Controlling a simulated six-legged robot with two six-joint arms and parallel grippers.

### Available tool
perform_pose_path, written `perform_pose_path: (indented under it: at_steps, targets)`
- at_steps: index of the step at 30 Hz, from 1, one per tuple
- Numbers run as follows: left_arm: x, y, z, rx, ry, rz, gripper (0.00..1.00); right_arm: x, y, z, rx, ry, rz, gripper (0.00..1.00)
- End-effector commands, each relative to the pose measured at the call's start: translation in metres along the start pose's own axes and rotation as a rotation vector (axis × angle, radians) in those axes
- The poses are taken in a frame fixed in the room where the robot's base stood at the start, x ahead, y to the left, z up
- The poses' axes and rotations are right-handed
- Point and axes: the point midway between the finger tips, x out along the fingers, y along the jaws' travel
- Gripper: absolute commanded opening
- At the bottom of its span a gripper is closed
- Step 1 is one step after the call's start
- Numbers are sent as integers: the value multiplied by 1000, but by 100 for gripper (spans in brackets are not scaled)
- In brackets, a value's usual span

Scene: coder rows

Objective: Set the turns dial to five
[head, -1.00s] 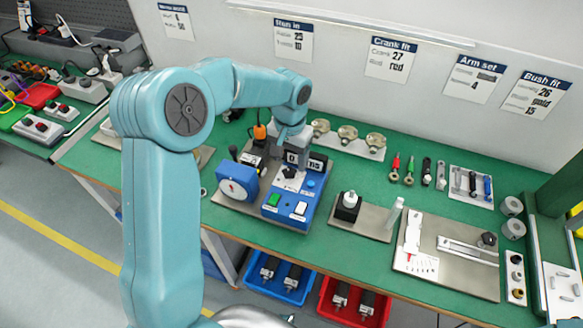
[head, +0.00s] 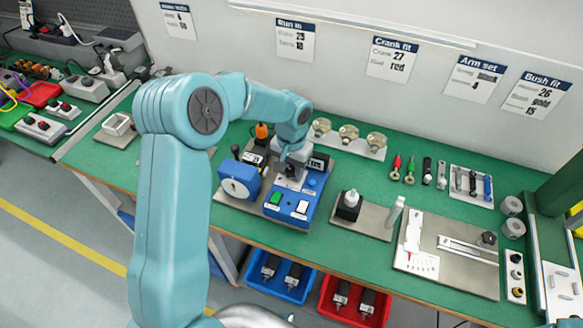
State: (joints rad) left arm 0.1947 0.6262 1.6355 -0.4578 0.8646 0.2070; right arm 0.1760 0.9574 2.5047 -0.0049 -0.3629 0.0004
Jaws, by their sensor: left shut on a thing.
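A blue control box (head: 288,215) stands on the green bench. It has a green switch (head: 276,198), a white switch (head: 303,207), a round blue button (head: 312,182) and small dark displays (head: 318,163) at its back. My left gripper (head: 291,172) reaches down onto the back part of the box top, where the black turns dial was visible earlier. It is shut on the turns dial, which its fingers now mostly hide. I cannot read the dial's setting. My right gripper is not in view.
A blue unit with a white round face (head: 240,181) stands left of the box. A black block with a white top (head: 349,203) is on a plate to the right. Brass parts (head: 348,134) stand behind. Hand tools (head: 410,170) lie further right.

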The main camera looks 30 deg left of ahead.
Motion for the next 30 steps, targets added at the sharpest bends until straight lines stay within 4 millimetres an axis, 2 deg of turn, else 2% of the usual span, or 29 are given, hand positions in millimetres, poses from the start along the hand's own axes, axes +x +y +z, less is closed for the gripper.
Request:
perform_pose_path:
  at_steps: [8,14,30]
  targets:
    - [0,0,-1,-26,4,0,9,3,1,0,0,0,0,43]
    - [2,0,-1,-119,6,0,9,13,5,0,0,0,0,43]
    - [1,-2,-2,-609,9,2,9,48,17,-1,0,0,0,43]
